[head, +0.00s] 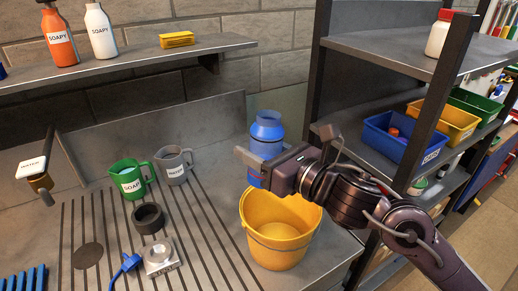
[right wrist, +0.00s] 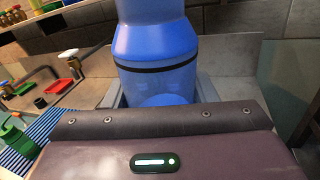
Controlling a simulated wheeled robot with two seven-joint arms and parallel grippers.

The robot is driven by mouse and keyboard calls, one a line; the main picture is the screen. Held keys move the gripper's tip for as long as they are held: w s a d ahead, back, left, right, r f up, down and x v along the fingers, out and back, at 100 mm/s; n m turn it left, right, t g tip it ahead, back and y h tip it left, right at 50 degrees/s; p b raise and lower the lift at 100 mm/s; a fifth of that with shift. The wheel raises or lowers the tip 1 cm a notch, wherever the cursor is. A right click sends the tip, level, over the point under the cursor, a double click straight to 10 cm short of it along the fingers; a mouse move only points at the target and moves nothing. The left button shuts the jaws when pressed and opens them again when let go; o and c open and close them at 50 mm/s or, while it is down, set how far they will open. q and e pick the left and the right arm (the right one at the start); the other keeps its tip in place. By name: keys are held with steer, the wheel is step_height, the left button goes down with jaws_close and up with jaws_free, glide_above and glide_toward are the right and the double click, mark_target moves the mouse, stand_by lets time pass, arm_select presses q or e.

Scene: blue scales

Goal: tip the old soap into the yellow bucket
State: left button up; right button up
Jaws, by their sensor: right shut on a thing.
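A blue translucent bottle (head: 267,132) is held upright by my right gripper (head: 252,166), beside and behind the yellow bucket. In the right wrist view the blue bottle (right wrist: 156,50) stands between the jaws, with a dark band around it and a darker blue level low inside. The yellow bucket (head: 277,250) stands on the grey counter, in front of and below the gripper; my right gripper covers part of its far rim. The bucket's inside looks empty where it shows. A green jug marked SOAPY (head: 130,182) stands to the left. My left gripper is not in view.
A grey jug marked WATER (head: 174,168), a dark cup (head: 149,218) and a small metal scale (head: 160,257) stand left on the ribbed counter (head: 215,235). A dark shelf rack (head: 385,52) with blue and yellow bins rises close on the right.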

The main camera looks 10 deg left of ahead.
steer(key=shift+w+d+f+m+b, duration=0.25)
steer(key=shift+w+d+f+m, duration=0.1)
steer(key=shift+f+m, duration=0.25)
steer(key=shift+w+d+f+m+b, duration=0.25)
steer(key=shift+w+f+m, duration=0.15)
steer(key=shift+f, duration=0.25)
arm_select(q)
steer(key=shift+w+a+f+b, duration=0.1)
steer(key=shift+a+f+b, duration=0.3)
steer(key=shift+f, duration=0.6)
arm_select(e)
steer(key=shift+w+d+f+m, duration=0.3)
steer(key=shift+w+f+m, duration=0.05)
steer(key=shift+f+m, duration=0.2)
steer(key=shift+w+d+f+m, duration=0.25)
steer(key=shift+w+f+m, duration=0.05)
steer(key=shift+f+m, duration=0.2)
arm_select(q)
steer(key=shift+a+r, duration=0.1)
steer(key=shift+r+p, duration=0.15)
steer(key=shift+p, duration=0.2)
arm_select(e)
steer(key=shift+s+a+m, duration=0.25)
steer(key=shift+s+m, duration=0.05)
steer(key=shift+m, duration=0.35)
steer(key=shift+f, duration=0.1)
steer(key=shift+s+a+f+m, duration=0.1)
steer(key=shift+s+a+m, duration=0.15)
steer(key=shift+m, duration=0.35)
steer(key=shift+d, duration=0.1)
